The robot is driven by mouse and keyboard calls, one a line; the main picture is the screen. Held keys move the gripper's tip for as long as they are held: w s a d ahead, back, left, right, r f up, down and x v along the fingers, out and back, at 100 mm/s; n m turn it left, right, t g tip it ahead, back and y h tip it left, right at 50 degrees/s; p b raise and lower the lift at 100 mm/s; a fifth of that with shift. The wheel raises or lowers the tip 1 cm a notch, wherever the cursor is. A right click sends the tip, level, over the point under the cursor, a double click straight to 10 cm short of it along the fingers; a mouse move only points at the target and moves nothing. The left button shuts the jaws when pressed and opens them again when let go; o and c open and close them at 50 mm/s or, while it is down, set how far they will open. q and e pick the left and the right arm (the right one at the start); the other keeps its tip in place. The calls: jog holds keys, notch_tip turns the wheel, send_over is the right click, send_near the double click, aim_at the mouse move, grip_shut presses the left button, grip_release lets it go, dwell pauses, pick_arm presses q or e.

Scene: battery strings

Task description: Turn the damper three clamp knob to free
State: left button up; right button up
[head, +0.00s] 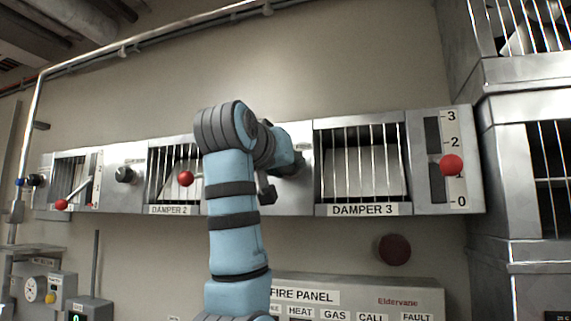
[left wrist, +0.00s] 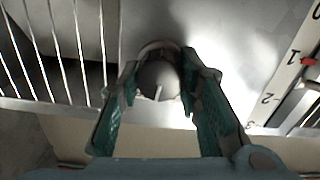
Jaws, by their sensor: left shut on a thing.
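The damper three clamp knob (left wrist: 159,77) is a round grey knob with a pale pointer line, on a metal plate in the left wrist view. In that view my left gripper (left wrist: 160,70) has its two teal fingers on either side of the knob, shut on it. In the head view the left gripper (head: 291,164) is at the plate left of the DAMPER 3 grille (head: 362,165), and the knob is mostly hidden behind it. The DAMPER 3 lever's red ball (head: 451,165) sits near 1 on its scale. My right gripper is not in view.
To the left are the DAMPER 2 grille (head: 165,177), its red ball (head: 186,178) and another dark clamp knob (head: 124,174). A fire panel (head: 340,297) and a dark red round object (head: 394,250) are below. Metal cabinets (head: 525,130) stand at the right.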

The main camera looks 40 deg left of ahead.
pick_arm(q)
jog(key=m, duration=0.4)
jog(key=shift+r+m, duration=0.1)
jog(key=shift+m, duration=2)
jog(key=o, duration=1.2)
jog(key=shift+d, duration=0.1)
jog(key=shift+w+a, duration=0.2)
jog(key=shift+w, duration=0.05)
jog(key=v, duration=0.7)
jog(key=shift+s+d, duration=0.15)
jog(key=shift+s, duration=0.25)
jog(key=shift+w+f, duration=0.2)
